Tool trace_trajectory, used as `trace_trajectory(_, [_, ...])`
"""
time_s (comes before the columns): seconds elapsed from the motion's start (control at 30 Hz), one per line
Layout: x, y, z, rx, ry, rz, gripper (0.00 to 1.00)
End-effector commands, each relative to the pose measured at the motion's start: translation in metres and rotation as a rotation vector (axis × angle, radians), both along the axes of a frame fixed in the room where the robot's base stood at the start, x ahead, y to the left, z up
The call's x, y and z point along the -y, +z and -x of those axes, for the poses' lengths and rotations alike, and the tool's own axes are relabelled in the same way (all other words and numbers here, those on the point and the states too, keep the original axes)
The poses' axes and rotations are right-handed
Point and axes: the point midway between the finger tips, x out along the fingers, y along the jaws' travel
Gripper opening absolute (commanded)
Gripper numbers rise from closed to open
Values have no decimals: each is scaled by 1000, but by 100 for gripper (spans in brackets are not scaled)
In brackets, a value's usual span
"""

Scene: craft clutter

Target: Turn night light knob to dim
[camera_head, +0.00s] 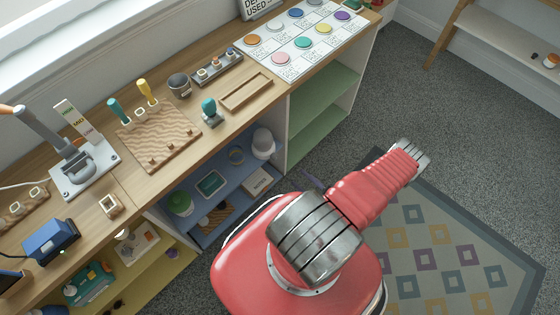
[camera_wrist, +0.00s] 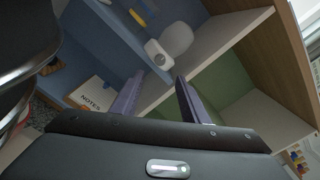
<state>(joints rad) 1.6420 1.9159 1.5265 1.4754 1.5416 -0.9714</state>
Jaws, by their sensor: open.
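The night light (camera_head: 263,143) is a white rounded lamp on the blue shelf below the counter, near its right end. It also shows in the wrist view (camera_wrist: 176,40), with a pale base and a small round grey spot on its front that may be the knob. The knob's setting is too small to read. My gripper (camera_wrist: 160,76) is open and empty, with its two purple-grey fingers pointing toward the shelf. The night light appears beyond the fingertips and apart from them. In the head view my red arm hides most of the gripper.
A divider separates the blue shelf from the emptier green shelf (camera_head: 318,100). The counter (camera_head: 165,175) overhangs above.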

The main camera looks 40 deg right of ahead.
Motion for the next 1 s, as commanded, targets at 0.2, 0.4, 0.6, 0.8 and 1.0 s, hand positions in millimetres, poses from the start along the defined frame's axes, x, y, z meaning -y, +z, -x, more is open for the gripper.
trace_trajectory(0.2, [-2,0,-18,0,4,0,41])
trace_trajectory(0.4, [-2,0,-35,0,4,0,41])
trace_trajectory(0.6, [-3,0,-53,0,4,0,41])
trace_trajectory(0.8, [-3,0,-70,0,4,0,41])
trace_trajectory(1.0, [-3,0,-88,-1,4,2,41])
